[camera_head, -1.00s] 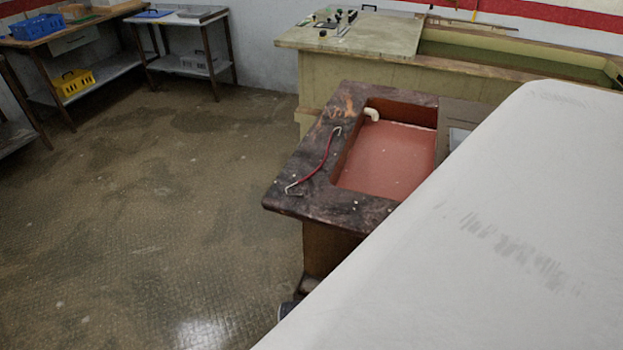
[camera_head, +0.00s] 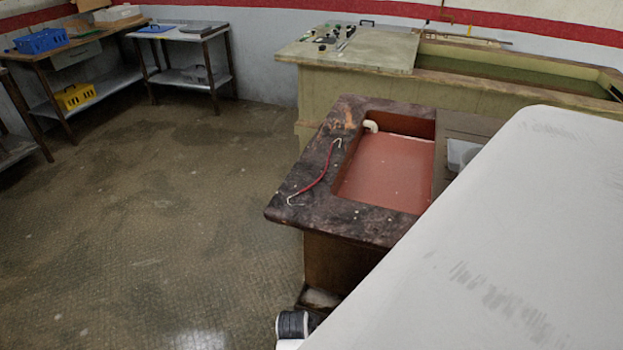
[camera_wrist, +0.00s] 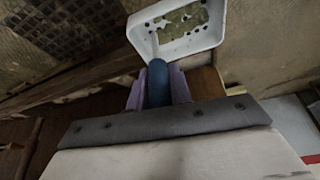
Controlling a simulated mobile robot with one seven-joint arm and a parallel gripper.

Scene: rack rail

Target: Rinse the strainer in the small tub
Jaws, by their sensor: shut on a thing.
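In the wrist view my gripper (camera_wrist: 158,88) has its pale purple fingers closed around the blue handle of the strainer (camera_wrist: 177,28). The strainer is a white, shallow, rectangular pan with small holes; an olive-brown patch shows in its middle. In the head view a small tub (camera_head: 385,172) with a reddish inside is set in a dark, worn counter. A pale pipe elbow sits at its far left corner. Gripper and strainer are not visible in the head view.
A red cord-like thing with pale hooked ends (camera_head: 318,180) lies on the tub's left rim. A whitish container (camera_head: 461,153) stands right of the tub, partly hidden. A larger green trough (camera_head: 510,80) stands behind. Tables with baskets stand back left. The left floor is clear.

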